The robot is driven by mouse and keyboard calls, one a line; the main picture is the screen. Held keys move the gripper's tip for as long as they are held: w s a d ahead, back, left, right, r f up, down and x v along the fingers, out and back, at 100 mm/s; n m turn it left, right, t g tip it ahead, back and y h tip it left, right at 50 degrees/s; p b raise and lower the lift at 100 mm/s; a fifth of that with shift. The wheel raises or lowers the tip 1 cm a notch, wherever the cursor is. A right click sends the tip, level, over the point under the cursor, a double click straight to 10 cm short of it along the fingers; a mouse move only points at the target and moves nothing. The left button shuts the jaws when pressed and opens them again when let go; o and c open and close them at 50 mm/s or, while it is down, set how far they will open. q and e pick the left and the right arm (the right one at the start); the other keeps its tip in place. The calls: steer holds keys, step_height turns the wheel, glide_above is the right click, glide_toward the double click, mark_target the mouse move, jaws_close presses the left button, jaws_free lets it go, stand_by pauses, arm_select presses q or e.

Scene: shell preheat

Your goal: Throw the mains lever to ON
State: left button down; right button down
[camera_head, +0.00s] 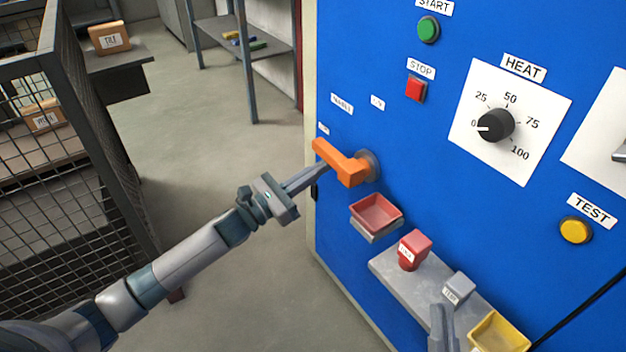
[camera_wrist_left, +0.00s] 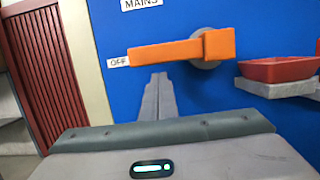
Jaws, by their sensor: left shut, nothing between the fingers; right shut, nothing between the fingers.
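The orange mains lever (camera_head: 345,163) sticks out from a round grey hub on the blue panel. In the left wrist view the lever (camera_wrist_left: 180,49) lies level, its free end pointing left at the OFF label (camera_wrist_left: 118,62). My left gripper (camera_head: 324,170) is shut and empty, its fingertips close to the lever's underside. In the left wrist view the fingertips (camera_wrist_left: 159,76) are just below the lever; I cannot tell whether they touch. A small label (camera_head: 377,103), too small to read, is above the hub. My right gripper (camera_head: 442,312) is shut and empty near the shelf.
A red tray (camera_head: 376,212) is mounted below the lever. A grey shelf (camera_head: 390,272) holds a red block (camera_head: 414,250), a grey block (camera_head: 458,288) and a yellow tray (camera_head: 498,335). A heat dial (camera_head: 495,125) is to the right. A mesh cage (camera_head: 90,150) stands left.

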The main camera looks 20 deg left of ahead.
arm_select(q)
steer(key=shift+r, duration=0.45)
arm_select(e)
steer(key=shift+s+a+f, duration=0.15)
steer(key=shift+f, duration=0.35)
arm_select(q)
steer(key=shift+r+m, duration=0.2)
steer(key=shift+m, duration=0.1)
arm_select(e)
steer(key=shift+r, duration=0.15)
